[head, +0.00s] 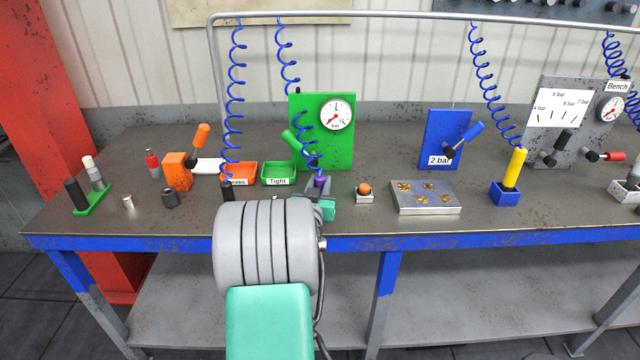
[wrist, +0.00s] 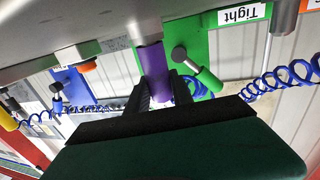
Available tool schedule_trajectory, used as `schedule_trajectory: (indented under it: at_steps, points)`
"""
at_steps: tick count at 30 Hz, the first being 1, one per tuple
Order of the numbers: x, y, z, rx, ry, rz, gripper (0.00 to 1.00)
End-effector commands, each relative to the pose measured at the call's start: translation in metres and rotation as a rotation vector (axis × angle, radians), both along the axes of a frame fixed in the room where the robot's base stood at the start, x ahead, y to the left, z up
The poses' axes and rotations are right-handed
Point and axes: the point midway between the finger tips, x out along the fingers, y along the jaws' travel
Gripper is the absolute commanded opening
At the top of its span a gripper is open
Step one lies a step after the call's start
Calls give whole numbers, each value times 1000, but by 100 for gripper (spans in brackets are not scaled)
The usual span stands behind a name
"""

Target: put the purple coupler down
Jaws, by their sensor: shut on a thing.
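The purple coupler (head: 320,183) is in front of the green panel (head: 341,151), with a blue coiled hose rising from it. My gripper (head: 322,201) is at the bench's front edge, partly hidden by my arm. In the wrist view, which is upside down, my gripper (wrist: 161,90) has its two dark fingers shut on the purple coupler (wrist: 153,68). The coupler's lower end meets a grey fitting (wrist: 148,32) at the bench top. I cannot tell whether it sits inside that fitting or only touches it.
An orange tray (head: 240,168) and a green "Tight" tray (head: 278,179) stand left of the coupler. An orange-topped button (head: 364,190) and a metal plate (head: 426,208) with brass pieces lie to the right. The blue bench edge (head: 450,240) runs in front.

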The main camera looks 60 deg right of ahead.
Motion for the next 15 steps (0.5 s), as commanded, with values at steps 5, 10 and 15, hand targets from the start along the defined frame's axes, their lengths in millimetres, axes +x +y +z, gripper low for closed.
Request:
schedule_trajectory:
  at_steps: [5,10,15]
  points:
    - [0,-1,-2,-6,-3,0,0]
    - [0,0,-7,-4,-2,0,0]
    - [0,0,-13,0,-1,0,0]
